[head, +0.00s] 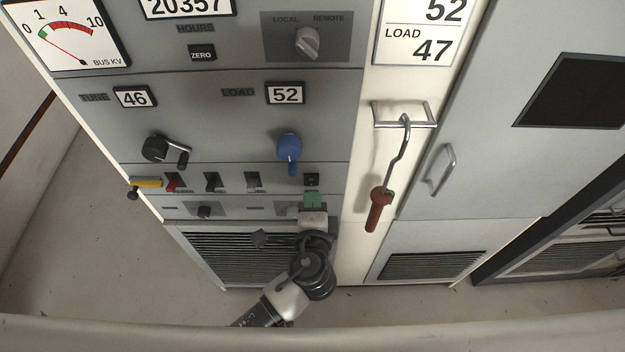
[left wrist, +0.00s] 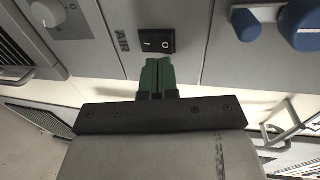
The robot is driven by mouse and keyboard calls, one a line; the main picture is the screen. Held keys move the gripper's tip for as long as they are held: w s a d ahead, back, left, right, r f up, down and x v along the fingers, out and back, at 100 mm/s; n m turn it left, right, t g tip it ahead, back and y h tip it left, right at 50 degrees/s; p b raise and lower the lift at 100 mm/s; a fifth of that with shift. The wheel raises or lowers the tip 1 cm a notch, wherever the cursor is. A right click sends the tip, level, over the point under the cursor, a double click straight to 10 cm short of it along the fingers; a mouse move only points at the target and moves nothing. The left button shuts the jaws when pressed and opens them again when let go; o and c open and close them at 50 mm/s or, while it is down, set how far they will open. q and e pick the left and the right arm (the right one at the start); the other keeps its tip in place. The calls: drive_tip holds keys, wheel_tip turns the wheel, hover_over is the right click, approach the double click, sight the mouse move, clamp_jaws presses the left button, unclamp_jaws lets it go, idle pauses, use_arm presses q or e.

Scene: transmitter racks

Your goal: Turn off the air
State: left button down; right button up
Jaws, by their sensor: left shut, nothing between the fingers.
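The air switch (head: 311,180) is a small black rocker at the right end of the switch row on the grey rack panel. In the left wrist view the rocker (left wrist: 155,41) shows the marks I and O beside the label AIR (left wrist: 122,41). I cannot tell which side is pressed in. My left gripper (head: 312,199) has its green fingers shut with nothing between them. It is just below the switch in the head view. In the left wrist view the fingertips (left wrist: 157,66) are close to the rocker's edge; I cannot tell whether they touch.
A blue knob (head: 289,147) and a black crank (head: 160,150) are above the switch row. A red-handled hook (head: 379,209) hangs from a bracket at right. A vent grille (head: 250,256) is below.

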sight(312, 177)
use_arm(q)
drive_tip(key=w, duration=0.2)
drive_tip(key=w+p, duration=0.1)
drive_tip(key=shift+w+r, duration=0.25)
drive_tip(key=shift+w, duration=0.4)
drive_tip(key=shift+r, duration=0.15)
